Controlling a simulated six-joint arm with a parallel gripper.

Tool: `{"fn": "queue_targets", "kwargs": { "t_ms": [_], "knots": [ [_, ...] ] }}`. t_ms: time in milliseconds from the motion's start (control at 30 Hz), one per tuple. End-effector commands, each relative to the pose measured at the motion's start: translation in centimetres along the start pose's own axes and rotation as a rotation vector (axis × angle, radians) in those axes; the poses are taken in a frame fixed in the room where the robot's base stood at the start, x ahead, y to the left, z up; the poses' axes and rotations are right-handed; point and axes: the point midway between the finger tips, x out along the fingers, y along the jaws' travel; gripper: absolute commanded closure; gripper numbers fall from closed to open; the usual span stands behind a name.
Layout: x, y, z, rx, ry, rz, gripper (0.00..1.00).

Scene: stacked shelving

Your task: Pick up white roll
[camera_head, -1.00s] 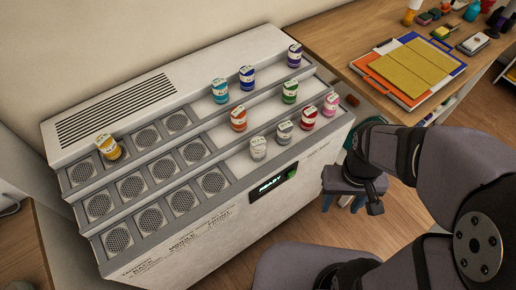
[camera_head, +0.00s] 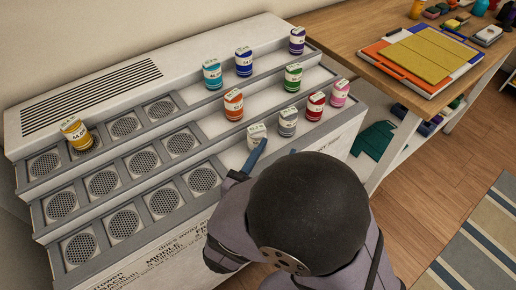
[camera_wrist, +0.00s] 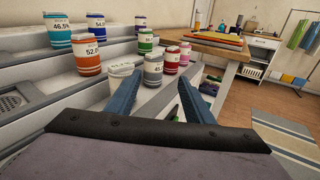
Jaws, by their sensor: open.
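The white roll (camera_head: 256,136) is a small upright labelled cylinder on the front step of the shelving, at the left end of its row. In the wrist view the white roll (camera_wrist: 120,70) stands left of my left finger, which partly covers it. My gripper (camera_wrist: 160,78) is open and empty, its two blue fingers apart. The grey roll (camera_wrist: 153,72) appears between the fingers, beyond the tips. In the head view one blue finger shows just in front of the white roll; my arm hides most of the gripper. Contact cannot be told.
The grey roll (camera_head: 288,122) stands close right of the white one, then red (camera_head: 315,106) and pink (camera_head: 339,93) rolls. An orange roll (camera_head: 233,105) stands on the step behind. Empty round-grilled slots lie left. A wooden table (camera_head: 350,30) is at the right.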

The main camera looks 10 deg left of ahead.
Motion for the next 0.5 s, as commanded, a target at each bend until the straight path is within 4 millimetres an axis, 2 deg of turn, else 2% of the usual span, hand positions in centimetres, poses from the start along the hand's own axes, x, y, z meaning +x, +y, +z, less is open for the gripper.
{"fn": "queue_targets", "kwargs": {
  "t_ms": [33, 100, 200, 367, 500],
  "knots": [
    [-0.8, 1.7, -0.8, -0.024, -0.021, 0.067, 0.52],
    [-1.7, 3.4, -1.0, -0.050, -0.044, 0.135, 0.52],
    [-2.5, 4.7, -1.1, -0.072, -0.063, 0.189, 0.52],
    [-2.6, 5.2, -1.0, -0.081, -0.069, 0.208, 0.52],
    [-1.7, 5.3, -0.9, -0.080, -0.069, 0.202, 0.52]
  ]
}}
